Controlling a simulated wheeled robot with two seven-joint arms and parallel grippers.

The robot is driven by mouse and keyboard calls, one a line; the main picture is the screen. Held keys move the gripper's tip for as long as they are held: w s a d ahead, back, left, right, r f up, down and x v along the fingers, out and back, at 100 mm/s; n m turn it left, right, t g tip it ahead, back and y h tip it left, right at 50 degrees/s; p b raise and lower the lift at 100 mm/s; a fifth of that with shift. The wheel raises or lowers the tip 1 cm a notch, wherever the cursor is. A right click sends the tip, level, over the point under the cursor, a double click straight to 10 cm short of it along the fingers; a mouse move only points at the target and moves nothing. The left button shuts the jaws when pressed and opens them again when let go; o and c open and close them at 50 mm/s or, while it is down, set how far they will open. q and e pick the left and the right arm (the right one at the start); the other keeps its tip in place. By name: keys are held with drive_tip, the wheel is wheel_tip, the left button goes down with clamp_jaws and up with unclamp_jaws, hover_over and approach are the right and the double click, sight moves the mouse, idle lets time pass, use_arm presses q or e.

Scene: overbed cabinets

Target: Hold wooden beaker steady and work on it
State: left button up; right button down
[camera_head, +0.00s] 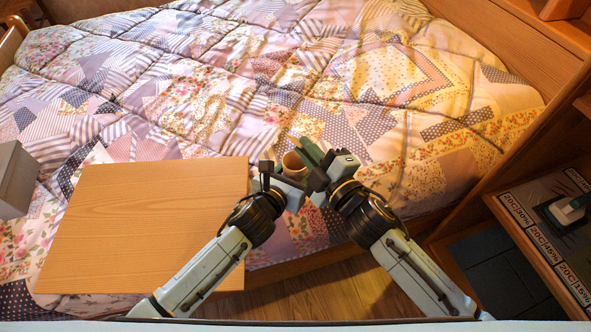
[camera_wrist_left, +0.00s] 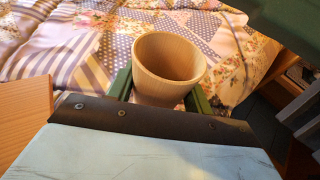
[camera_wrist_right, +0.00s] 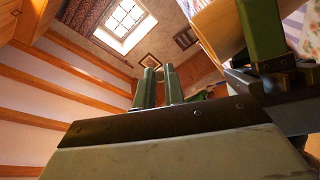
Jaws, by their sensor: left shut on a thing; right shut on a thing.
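The wooden beaker (camera_head: 292,164) is a pale, open-topped cup between the two grippers over the bed's near edge. In the left wrist view the beaker (camera_wrist_left: 165,85) is upright with its hollow inside showing. My left gripper (camera_head: 295,161) is shut on it, one green finger on each side. My right gripper (camera_head: 317,152) is close on the beaker's right, its green fingers (camera_wrist_right: 160,88) almost together. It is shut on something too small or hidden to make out. The beaker's side (camera_wrist_right: 218,28) shows at the upper right of the right wrist view.
A flat wooden board (camera_head: 150,220) lies left of the grippers on the quilted bed (camera_head: 210,80). A grey box (camera_head: 14,180) is at the far left. A wooden shelf unit with a dark device (camera_head: 568,212) stands at right. The quilt behind the grippers is clear.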

drive_tip(key=shift+f, duration=1.2)
drive_tip(key=c, duration=1.8)
unclamp_jaws()
drive_tip(key=shift+o, duration=0.2)
drive_tip(key=shift+v, duration=2.5)
